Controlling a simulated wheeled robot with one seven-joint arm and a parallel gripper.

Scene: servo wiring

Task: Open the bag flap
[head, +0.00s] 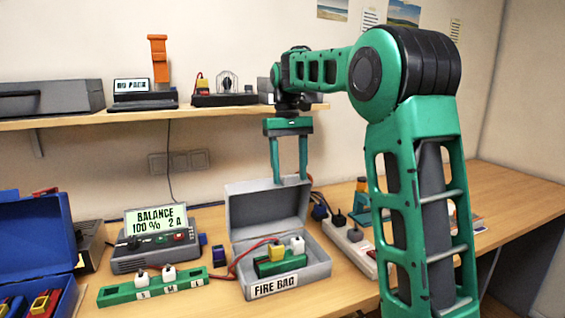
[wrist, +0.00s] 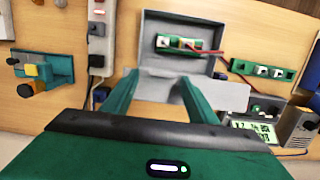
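The fire bag is a grey box (head: 322,268) with a "FIRE BAG" label on its front, on the desk. Its flap (head: 266,208) stands raised at the back, leaving the inside in view. A green pack (head: 279,262) with yellow and white plugs and a red lead sits inside. My gripper (head: 289,180) points down at the flap's top edge, its two fingers apart with nothing seen held between them. In the wrist view the flap (wrist: 165,90) shows between and beyond the fingers, with the open box (wrist: 206,60) past it. I cannot tell whether the fingertips touch the flap.
A charger (head: 155,250) reading "BALANCE 100% 2 A" and a green strip with white plugs (head: 153,289) lie left of the bag. A blue case (head: 35,240) is far left. A white power strip (head: 350,243) lies right. A shelf (head: 190,116) hangs above.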

